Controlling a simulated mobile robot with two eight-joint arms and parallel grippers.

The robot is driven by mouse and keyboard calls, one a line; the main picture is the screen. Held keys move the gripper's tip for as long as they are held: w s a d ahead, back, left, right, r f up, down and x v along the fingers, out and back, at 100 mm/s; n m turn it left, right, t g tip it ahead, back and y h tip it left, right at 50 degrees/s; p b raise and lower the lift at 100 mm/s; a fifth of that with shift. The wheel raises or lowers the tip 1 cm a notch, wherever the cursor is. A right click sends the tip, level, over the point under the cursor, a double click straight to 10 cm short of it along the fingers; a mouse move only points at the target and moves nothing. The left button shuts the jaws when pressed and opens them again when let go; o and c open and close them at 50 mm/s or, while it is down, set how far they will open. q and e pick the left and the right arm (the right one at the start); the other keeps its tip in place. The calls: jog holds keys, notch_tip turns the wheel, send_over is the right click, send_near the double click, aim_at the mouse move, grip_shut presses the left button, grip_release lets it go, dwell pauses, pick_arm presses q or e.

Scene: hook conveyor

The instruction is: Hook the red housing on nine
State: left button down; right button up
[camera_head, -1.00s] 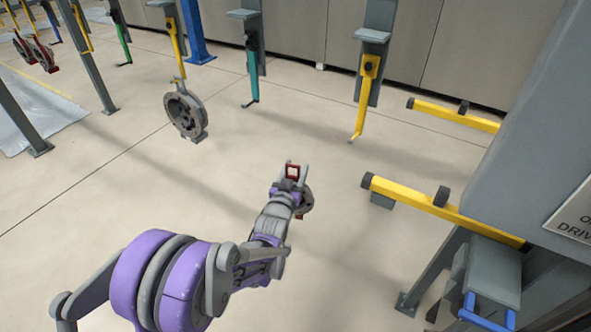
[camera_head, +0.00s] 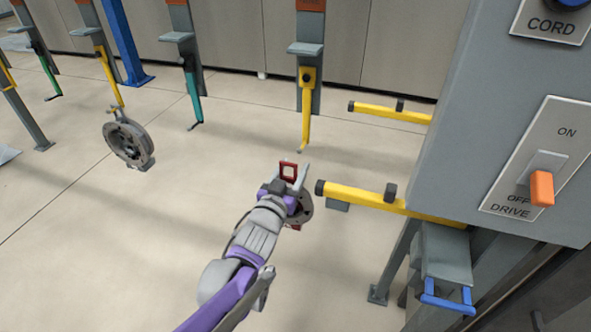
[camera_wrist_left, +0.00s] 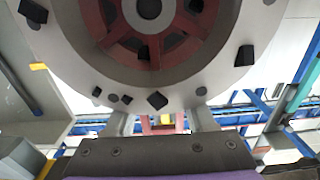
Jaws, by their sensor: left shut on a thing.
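My left gripper (camera_head: 289,180) is shut on the red housing (camera_head: 288,170). In the head view the housing's red square loop stands up between the fingers, and its round grey flange hangs behind and below them, partly hidden by my wrist. In the left wrist view the housing's round face (camera_wrist_left: 150,85), with a red spoked centre and dark bolts, fills the top. A yellow hook (camera_head: 307,110) hangs empty from a grey post, beyond and slightly right of the gripper, and the housing is apart from it. No hook number is readable. My right gripper is not in view.
A grey housing (camera_head: 128,143) hangs on another yellow hook at the left. A teal hook (camera_head: 192,95) hangs empty between. Yellow bars (camera_head: 375,198) stick out at the right, close to the gripper. A grey control box (camera_head: 500,120) has an orange drive switch (camera_head: 541,188).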

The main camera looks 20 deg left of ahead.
aim_at(305, 144)
pick_arm(q)
jog(key=shift+s+r, duration=0.6)
jog(key=shift+s, duration=0.05)
jog(key=shift+w+d+f, duration=0.1)
jog(key=shift+w+f, duration=0.05)
jog(key=shift+w, duration=1.45)
jog(key=shift+w+d+f, duration=0.1)
jog(key=shift+w+f, duration=0.05)
jog(key=shift+w, duration=1.4)
jog(key=shift+w+f, duration=0.1)
jog(key=shift+w, duration=2)
jog(key=shift+w+f, duration=0.6)
jog(key=shift+f, duration=0.1)
jog(key=shift+c, duration=0.8)
grip_release()
jog(key=shift+f, duration=0.1)
